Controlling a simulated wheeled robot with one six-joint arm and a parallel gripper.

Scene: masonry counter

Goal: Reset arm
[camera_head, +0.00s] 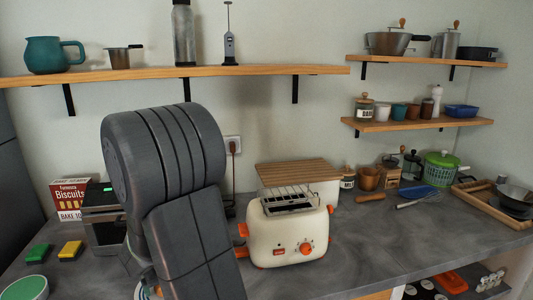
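A large dark grey link of my arm (168,160) fills the left middle of the head view, in front of the counter. The arm runs down to the bottom edge. My gripper is not in view, so I cannot see whether it holds anything. The arm hides part of the counter and some of the machine behind it. A cream toaster (268,238) with orange knobs and a wire rack on top stands on the counter just right of the arm. I cannot tell whether the arm touches it.
A wooden shelf (240,71) with a teal jug (50,54) and a steel bottle (184,35) lies above the arm. A dark machine (104,224) and a biscuit box (70,199) stand left.

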